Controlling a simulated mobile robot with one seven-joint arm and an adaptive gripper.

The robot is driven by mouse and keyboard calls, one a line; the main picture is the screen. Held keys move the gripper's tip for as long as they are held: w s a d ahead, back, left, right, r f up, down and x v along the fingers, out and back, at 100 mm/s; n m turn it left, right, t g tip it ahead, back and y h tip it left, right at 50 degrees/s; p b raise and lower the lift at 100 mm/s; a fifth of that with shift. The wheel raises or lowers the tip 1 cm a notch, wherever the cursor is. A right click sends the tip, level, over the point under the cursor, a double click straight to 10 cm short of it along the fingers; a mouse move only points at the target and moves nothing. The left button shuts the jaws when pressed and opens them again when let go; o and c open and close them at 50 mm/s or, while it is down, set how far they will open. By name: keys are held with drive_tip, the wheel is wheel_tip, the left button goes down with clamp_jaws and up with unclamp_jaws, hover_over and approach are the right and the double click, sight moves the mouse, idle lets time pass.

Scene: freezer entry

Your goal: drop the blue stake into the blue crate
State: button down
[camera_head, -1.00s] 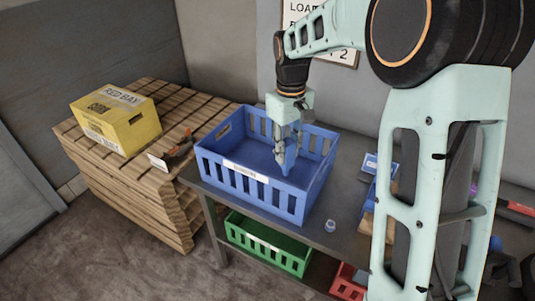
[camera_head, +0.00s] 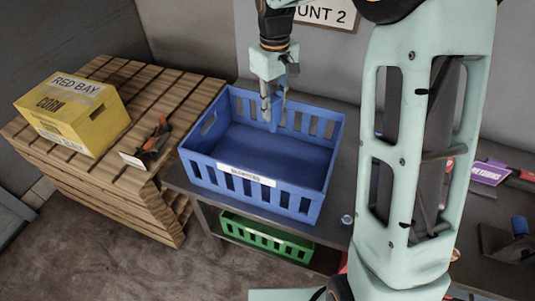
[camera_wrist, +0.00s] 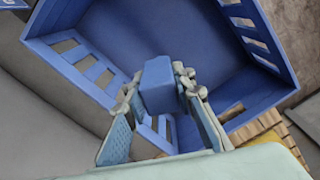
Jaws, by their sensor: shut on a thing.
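The blue crate (camera_head: 312,200) stands upright on the grey table in the head view, with a white label on its front wall. Its blue floor and slotted walls also show in the wrist view (camera_wrist: 190,35). My gripper (camera_head: 271,100) is near the crate's back wall, pointing down. It is shut on the blue stake (camera_head: 275,122), whose lower part shows below the fingers. In the wrist view, the stake's blocky blue end (camera_wrist: 158,82) sits between the fingertips (camera_wrist: 158,92), with the crate behind it. I cannot tell whether the stake touches the crate.
A yellow box (camera_head: 75,115) and an orange and black tool (camera_head: 152,145) lie on the wooden pallet stack (camera_head: 175,90) to the left. A green crate (camera_head: 265,238) is on the shelf below. A small bottle cap-like item (camera_head: 347,219) lies right of the blue crate.

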sight(273, 120)
drive_tip(key=shift+w+f+b, duration=0.1)
drive_tip(key=shift+f+b, duration=1.45)
drive_tip(key=shift+f, duration=0.85)
drive_tip(key=c, duration=1.5)
unclamp_jaws()
drive_tip(key=shift+c, duration=0.2)
drive_tip(key=shift+r, duration=0.1)
wheel_tip(273, 120, up, 12)
